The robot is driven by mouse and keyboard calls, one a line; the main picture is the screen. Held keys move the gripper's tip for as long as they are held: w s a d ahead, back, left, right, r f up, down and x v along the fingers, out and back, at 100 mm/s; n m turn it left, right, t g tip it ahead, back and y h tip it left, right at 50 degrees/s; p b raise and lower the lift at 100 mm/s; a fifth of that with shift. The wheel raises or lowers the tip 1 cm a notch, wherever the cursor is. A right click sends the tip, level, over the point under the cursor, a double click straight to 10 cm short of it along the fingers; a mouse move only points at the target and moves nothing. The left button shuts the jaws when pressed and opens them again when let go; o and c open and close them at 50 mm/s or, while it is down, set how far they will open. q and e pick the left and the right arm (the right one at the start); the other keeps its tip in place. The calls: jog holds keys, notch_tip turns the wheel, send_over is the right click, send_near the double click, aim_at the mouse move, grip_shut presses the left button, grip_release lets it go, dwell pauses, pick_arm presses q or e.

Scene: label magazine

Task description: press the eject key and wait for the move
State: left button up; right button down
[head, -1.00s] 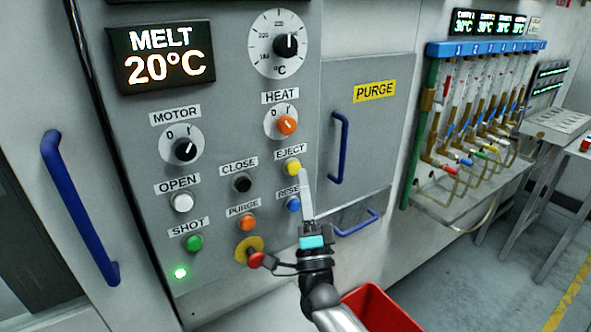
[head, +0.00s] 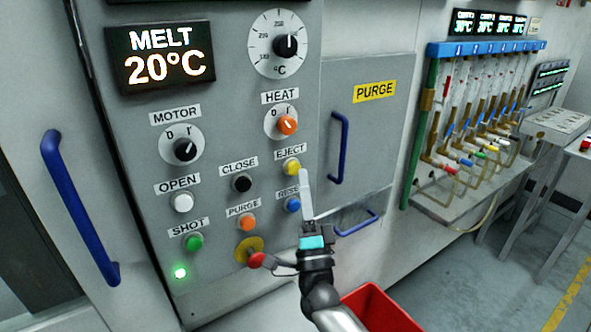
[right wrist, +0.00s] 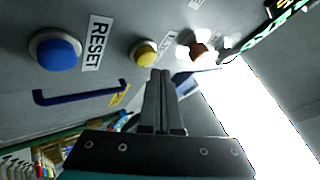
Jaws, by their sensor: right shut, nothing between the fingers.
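The yellow eject key (head: 291,166) sits on the grey control panel under its EJECT label. It also shows in the right wrist view (right wrist: 145,52), just beyond my fingertips. My right gripper (head: 303,173) is shut and empty, its fingers pointing up and its tips close beside the eject key at the lower right. In the right wrist view the shut fingers (right wrist: 161,74) end just below the key; I cannot tell whether they touch it. My left gripper is not in view.
The blue reset key (head: 292,204) lies below, partly behind my fingers. The orange heat knob (head: 287,124) is above. A red mushroom button (head: 256,260) is near my wrist. A blue handle (head: 339,148) stands to the right, and a red bin (head: 385,310) is below.

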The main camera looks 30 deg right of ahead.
dwell(0.3)
jog(key=shift+w, duration=0.45)
jog(key=shift+w+a+b, duration=0.1)
jog(key=shift+w+b, duration=0.3)
jog(key=shift+b, duration=0.1)
dwell(0.5)
jog(key=shift+s+y, duration=0.1)
jog(key=shift+y, duration=0.2)
jog(key=shift+s+p, duration=0.4)
jog(key=shift+s, duration=0.45)
jog(key=s, duration=0.1)
jog(key=s+p, duration=0.1)
jog(key=s, duration=0.1)
jog(key=s+p, duration=0.1)
jog(key=shift+s+d, duration=0.25)
jog(key=shift+s, duration=0.15)
